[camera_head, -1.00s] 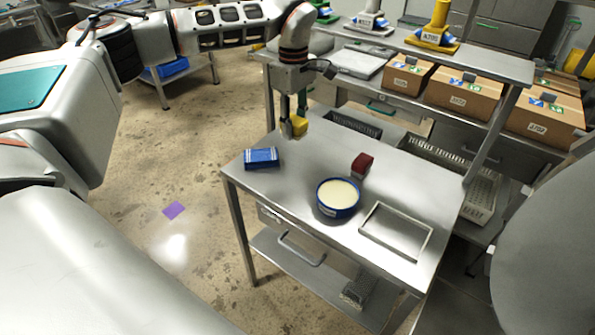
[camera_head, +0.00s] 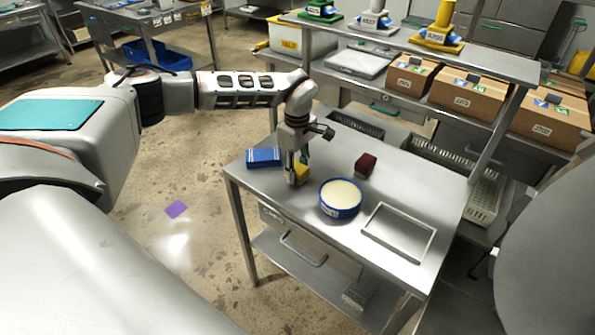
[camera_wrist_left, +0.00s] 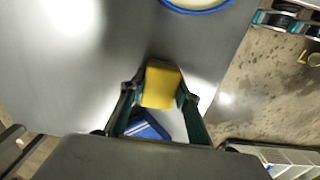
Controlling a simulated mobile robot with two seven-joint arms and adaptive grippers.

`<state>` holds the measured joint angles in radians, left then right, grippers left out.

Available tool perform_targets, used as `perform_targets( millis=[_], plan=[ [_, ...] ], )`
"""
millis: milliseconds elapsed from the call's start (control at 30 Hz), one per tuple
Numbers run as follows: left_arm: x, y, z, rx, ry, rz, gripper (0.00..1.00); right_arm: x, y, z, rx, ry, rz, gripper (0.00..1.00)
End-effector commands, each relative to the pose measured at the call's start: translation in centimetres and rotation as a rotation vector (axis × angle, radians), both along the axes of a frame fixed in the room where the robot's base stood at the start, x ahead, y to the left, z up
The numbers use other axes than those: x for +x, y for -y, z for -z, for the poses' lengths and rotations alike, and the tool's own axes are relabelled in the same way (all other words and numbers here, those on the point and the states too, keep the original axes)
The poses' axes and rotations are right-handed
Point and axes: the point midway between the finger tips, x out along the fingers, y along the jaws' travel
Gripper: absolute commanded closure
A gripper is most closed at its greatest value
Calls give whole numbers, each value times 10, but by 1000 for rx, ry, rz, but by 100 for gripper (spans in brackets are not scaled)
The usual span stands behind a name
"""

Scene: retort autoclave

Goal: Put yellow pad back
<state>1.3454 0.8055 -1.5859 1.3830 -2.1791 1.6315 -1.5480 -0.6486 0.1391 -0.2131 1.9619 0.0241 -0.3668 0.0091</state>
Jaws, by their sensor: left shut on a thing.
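The yellow pad (camera_head: 302,173) is a small block held in my left gripper (camera_head: 296,172), low over the steel table (camera_head: 400,182), between the blue box and the round tub. In the left wrist view the yellow pad (camera_wrist_left: 161,85) sits between the two fingertips of my left gripper (camera_wrist_left: 160,92), which are shut on its sides. I cannot tell whether the pad touches the table. A dark red block (camera_head: 366,164) stands behind the tub. My right gripper is not in view.
A blue box (camera_head: 263,156) lies at the table's left edge. The blue-rimmed tub (camera_head: 340,207) holds something cream. An empty metal frame (camera_head: 399,232) lies to its right. A shelf (camera_head: 480,63) with cartons (camera_head: 467,92) runs behind. The table's front left is clear.

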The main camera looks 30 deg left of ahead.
Motion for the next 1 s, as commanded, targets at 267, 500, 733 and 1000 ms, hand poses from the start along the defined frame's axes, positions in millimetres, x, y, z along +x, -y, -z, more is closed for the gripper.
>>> perform_targets(
  millis=[267, 500, 733, 1000],
  plan=[
    [0, 0, 4, 0, 2, 0, 86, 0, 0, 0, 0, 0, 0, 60],
    [0, 0, 6, 0, 1, -1, 52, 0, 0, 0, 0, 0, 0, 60],
    [0, 0, 5, 0, 1, -1, 52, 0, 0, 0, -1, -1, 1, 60],
    [1, -1, -18, 1, 5, -2, 52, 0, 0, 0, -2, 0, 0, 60]
  ],
)
